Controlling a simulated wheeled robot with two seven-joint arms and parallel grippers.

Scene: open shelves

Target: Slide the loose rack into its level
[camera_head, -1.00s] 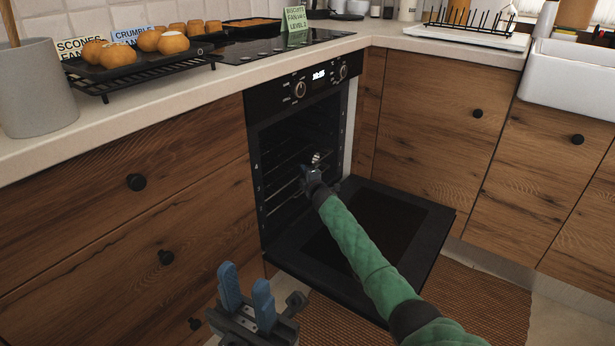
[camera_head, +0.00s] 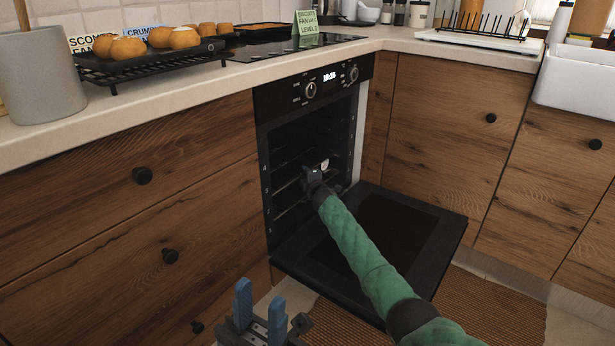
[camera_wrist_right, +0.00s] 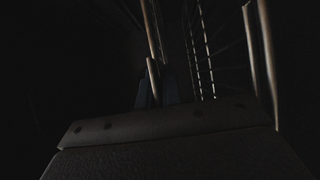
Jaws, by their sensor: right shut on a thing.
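The oven (camera_head: 262,190) stands with its door (camera_head: 440,225) lowered and its cavity dark. My right gripper (camera_head: 318,178) is at the oven opening, reaching inside. It is shut on the rack, whose thin metal wires (camera_wrist_right: 205,50) show faintly in the right wrist view. Most of the rack is hidden by darkness and by my gripper, so I cannot tell how it sits on the side rails. My left gripper (camera_head: 260,310) is open and empty, with two blue fingers, low in front of the drawers.
Another black rack (camera_head: 100,78) holds a tray of buns on the counter, beside a grey pot (camera_head: 42,75). Label cards stand behind; a green one (camera_head: 307,24) is by the hob. The open door projects over a brown mat (camera_head: 490,305).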

